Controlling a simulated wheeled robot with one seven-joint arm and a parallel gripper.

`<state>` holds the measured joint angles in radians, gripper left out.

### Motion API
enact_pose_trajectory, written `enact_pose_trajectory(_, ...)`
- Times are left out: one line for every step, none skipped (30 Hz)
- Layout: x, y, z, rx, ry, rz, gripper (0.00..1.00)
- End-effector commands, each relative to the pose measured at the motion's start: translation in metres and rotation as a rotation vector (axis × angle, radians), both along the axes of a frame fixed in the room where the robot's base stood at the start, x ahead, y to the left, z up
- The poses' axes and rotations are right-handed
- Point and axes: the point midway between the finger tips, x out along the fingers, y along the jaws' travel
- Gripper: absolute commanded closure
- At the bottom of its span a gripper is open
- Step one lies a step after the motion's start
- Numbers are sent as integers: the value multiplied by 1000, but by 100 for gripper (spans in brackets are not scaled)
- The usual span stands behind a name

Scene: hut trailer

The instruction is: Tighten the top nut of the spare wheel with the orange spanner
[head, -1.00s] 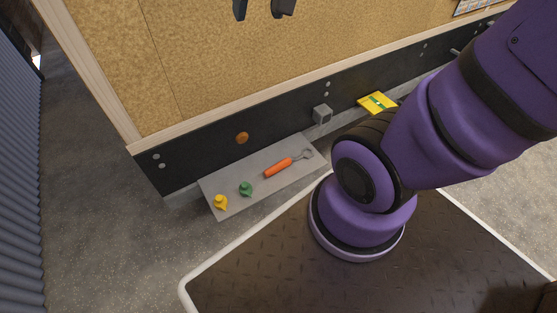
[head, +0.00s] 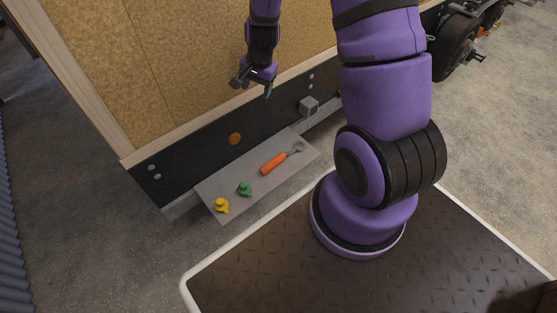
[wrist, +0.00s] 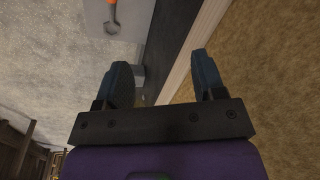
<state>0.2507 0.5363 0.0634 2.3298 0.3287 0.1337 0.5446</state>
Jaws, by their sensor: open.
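The orange spanner (head: 274,163) lies on a grey shelf (head: 216,186) at the foot of the hut wall in the head view. Its grey ring end points to the right. In the wrist view, the spanner's ring end (wrist: 111,27) and a bit of its orange handle show at the top. My gripper (head: 252,88) is open and empty, in front of the cork-coloured wall, above the shelf and apart from the spanner. Its two fingers (wrist: 163,77) stand wide apart in the wrist view. A wheel (head: 455,45) shows at the far right; I cannot tell whether it is the spare wheel. No top nut can be made out.
A green knobbed piece (head: 245,188) and a yellow one (head: 221,205) sit left of the spanner on the shelf. A grey block (head: 308,105) juts from the dark rail behind it. Bare floor lies left of the shelf.

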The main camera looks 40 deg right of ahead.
Motion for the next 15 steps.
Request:
enact_pose_trajectory(-2, -4, -23, 5, 23, -40, 37)
enact_pose_trajectory(-4, -6, -34, 7, 32, -64, 37)
enact_pose_trajectory(-6, -9, -50, 10, 44, -96, 37)
enact_pose_trajectory(-7, -11, -62, 10, 53, -122, 37)
enact_pose_trajectory(-9, -14, -73, 11, 62, -148, 37)
enact_pose_trajectory(-12, -16, -89, 11, 74, -179, 37)
enact_pose_trajectory(-15, -18, -101, 11, 83, -204, 37)
enact_pose_trajectory(-18, -20, -112, 11, 92, -228, 37)
enact_pose_trajectory(-23, -22, -127, 10, 103, -259, 37)
enact_pose_trajectory(-27, -23, -138, 9, 111, -281, 37)
enact_pose_trajectory(-30, -24, -147, 8, 119, -302, 37)
enact_pose_trajectory(-34, -26, -160, 6, 129, -330, 37)
enact_pose_trajectory(-38, -27, -168, 5, 134, -348, 37)
enact_pose_trajectory(-41, -27, -176, 4, 141, -363, 37)
enact_pose_trajectory(-45, -28, -185, 1, 148, -384, 37)
